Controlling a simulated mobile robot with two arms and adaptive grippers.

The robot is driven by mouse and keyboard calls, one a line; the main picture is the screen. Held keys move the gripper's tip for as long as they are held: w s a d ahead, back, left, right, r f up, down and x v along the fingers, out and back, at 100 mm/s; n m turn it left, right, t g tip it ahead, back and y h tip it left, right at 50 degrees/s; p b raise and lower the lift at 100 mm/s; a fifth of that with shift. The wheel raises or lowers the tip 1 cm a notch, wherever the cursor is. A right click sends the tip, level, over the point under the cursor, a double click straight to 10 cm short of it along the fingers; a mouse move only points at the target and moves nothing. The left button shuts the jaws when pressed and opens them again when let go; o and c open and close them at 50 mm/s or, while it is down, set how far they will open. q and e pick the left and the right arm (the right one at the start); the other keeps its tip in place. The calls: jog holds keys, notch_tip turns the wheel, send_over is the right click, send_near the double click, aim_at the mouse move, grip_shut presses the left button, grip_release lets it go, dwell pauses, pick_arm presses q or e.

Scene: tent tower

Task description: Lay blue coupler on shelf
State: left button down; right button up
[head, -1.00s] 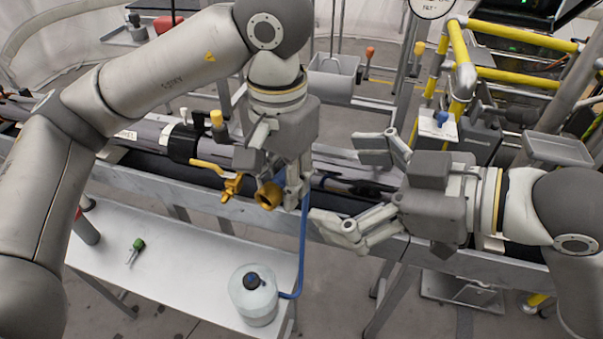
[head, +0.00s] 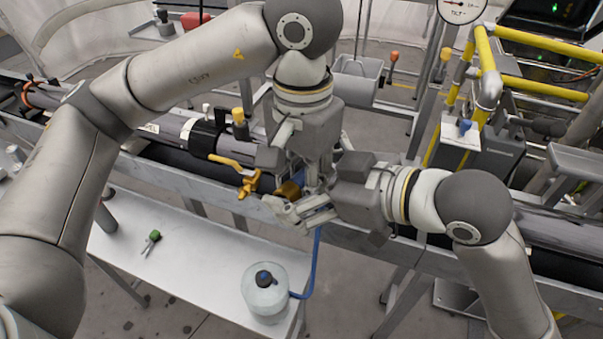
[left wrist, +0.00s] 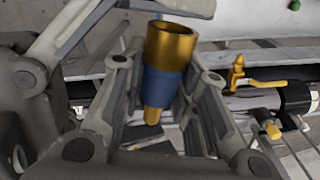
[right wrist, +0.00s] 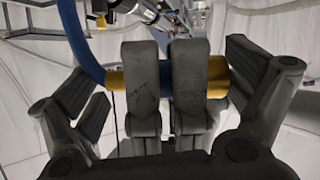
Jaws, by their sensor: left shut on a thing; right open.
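The blue coupler (left wrist: 163,85), a brass-coloured tube with a blue middle band, is held in my left gripper (left wrist: 160,100), shut on it. In the head view, only its brass end (head: 289,190) shows clearly below the left hand. A blue hose (right wrist: 78,35) runs from the coupler's end. My right gripper (head: 302,208) is beside the coupler, with its fingers open on either side. In the right wrist view, dark finger parts cover part of the coupler; I cannot tell whether the right fingers touch it. A pale shelf (head: 200,245) lies below.
A green-handled tool (head: 152,240) lies on the left part. The shelf between them is clear. A brass valve (head: 249,182) and pipe rail stand close behind.

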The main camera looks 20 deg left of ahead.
jog(key=c, duration=0.9)
pick_arm(q)
jog(key=c, duration=1.1)
grip_release()
pick_arm(e)
jog(key=shift+c, duration=0.6)
pick_arm(q)
jog(key=shift+o, duration=0.2)
